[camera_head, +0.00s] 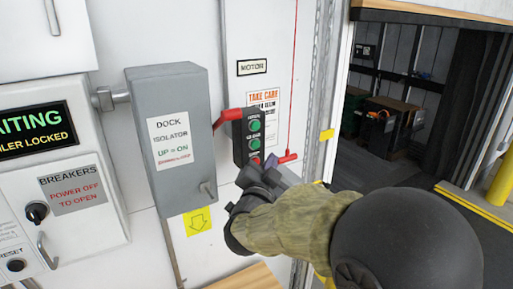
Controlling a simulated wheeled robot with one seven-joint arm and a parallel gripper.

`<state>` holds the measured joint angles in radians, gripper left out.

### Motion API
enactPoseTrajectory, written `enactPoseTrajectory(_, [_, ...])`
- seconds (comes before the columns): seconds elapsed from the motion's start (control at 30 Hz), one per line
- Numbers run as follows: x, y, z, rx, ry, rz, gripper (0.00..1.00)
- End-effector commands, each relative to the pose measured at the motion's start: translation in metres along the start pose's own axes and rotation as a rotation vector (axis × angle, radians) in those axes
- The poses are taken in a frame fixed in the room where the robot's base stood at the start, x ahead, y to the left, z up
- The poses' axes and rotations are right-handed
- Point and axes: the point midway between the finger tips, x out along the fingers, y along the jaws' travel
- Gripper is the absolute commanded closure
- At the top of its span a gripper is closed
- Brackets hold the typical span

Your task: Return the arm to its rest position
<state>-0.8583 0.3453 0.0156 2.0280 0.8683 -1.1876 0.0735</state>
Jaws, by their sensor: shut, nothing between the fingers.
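My gripper (264,172) is at the end of my arm, in the middle of the head view. It is shut with nothing between its fingers, close to the lower end of a dark push-button box (254,137). I cannot tell whether it touches the box. The box carries green buttons and a red one low down. My arm reaches in from the lower right, and its dark rounded link and olive sleeve hide part of the wall and floor.
A grey dock isolator box (188,190) with a red lever (229,116) stands left of the button box. A breaker panel (75,205) is farther left. A red cord (293,80) hangs to the right. The doorway (400,150) and a yellow post (503,180) lie right.

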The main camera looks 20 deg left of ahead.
Motion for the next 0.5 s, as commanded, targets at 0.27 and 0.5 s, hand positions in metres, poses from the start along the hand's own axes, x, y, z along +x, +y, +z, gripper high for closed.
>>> enactPoseTrajectory(0.27, [0.001,0.001,0.0,-0.003,-0.004,0.001,1.0])
enactPoseTrajectory(0.5, [0.014,0.047,0.001,-0.087,-0.151,0.024,1.0])
